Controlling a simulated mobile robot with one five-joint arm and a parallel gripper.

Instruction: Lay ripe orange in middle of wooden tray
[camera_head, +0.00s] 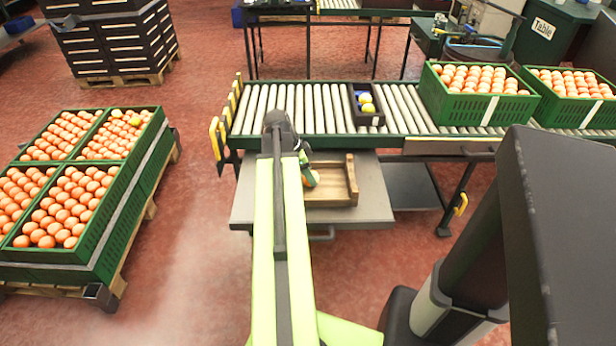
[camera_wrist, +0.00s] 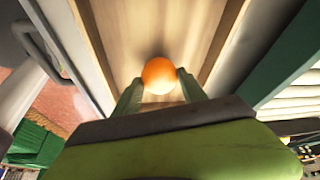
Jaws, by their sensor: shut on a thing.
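The ripe orange (camera_wrist: 159,74) is between the two fingertips of my gripper (camera_wrist: 158,84) in the wrist view. My gripper is shut on it. The tray is a shallow wooden box on a grey table. Its inside floor shows behind the orange in the wrist view. I cannot tell whether the orange touches the tray floor. My arm hides the tray's left end in the head view.
The grey table (camera_head: 376,205) stands in front of a roller conveyor (camera_head: 310,110). A small black crate (camera_head: 377,121) with yellow fruit stands on the rollers. Green crates (camera_head: 462,108) full of oranges are at the right. More stacked green crates (camera_head: 105,230) stand on a pallet at the left.

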